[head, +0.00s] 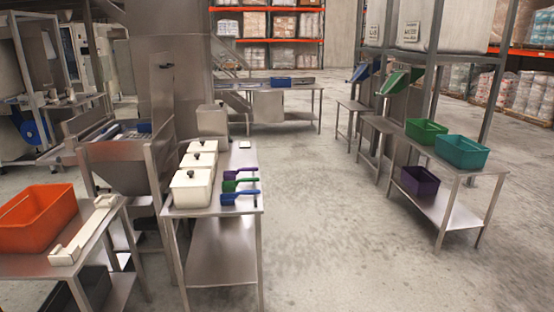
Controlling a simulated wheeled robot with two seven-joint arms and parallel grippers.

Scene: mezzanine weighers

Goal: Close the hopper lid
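Neither of my grippers is in view.
A steel table (217,212) with white lidded bins (191,187) and coloured scoops (240,186) stands right of the hopper. An orange bin (36,217) sits on a table at the left. The right-hand table holds coloured bins (461,151). The middle floor is clear.

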